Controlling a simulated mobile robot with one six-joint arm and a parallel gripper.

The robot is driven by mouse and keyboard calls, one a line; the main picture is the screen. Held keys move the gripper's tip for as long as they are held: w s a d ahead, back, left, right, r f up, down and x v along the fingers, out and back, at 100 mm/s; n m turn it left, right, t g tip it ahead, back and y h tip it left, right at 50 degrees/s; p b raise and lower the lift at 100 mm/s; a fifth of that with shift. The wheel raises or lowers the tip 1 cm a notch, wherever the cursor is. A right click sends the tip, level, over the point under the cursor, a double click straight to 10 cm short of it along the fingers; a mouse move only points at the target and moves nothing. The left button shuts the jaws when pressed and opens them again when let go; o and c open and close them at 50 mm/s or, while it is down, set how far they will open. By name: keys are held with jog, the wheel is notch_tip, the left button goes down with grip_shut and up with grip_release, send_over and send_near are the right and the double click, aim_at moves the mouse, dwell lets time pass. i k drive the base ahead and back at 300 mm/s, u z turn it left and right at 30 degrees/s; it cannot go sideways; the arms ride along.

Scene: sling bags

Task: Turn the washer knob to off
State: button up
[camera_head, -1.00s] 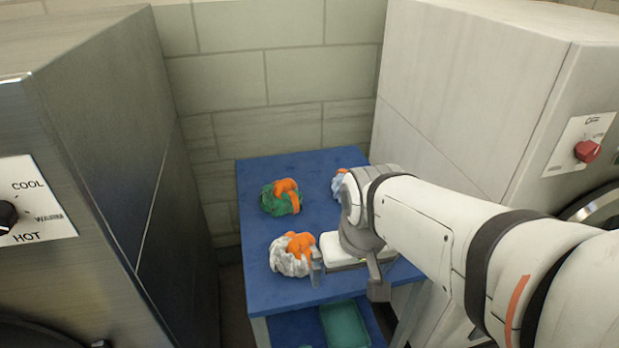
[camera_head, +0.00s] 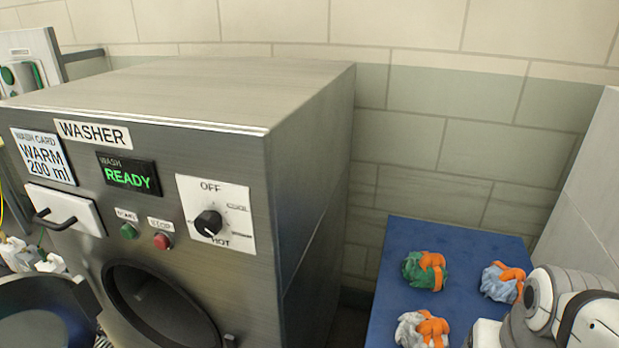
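The washer (camera_head: 305,180) is a brushed-metal machine on the left, labelled WASHER. Its black round knob (camera_head: 208,223) sits on a white dial plate (camera_head: 238,196) on the front's right side. OFF is printed above the knob and HOT below it, with smaller marks to the right. The knob's pointer is too small to read with certainty. The green display (camera_head: 130,175) reads WASH READY. Part of my arm shows at the lower right, well away from the knob; my gripper's fingers are out of view.
A blue table (camera_head: 455,232) right of the washer holds several bundles: green-orange (camera_head: 425,270), blue-orange (camera_head: 502,282) and grey-orange (camera_head: 421,330). The washer's round opening (camera_head: 160,303) is dark, and its door appears swung open at left. Green (camera_head: 129,231) and red (camera_head: 162,241) buttons sit left of the knob.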

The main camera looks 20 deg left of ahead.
aim_at(208, 223)
jog(key=u, duration=2.45)
jog(key=k, duration=1.2)
jog(key=z, duration=0.45)
jog(key=i, duration=1)
jog(key=u, duration=0.05)
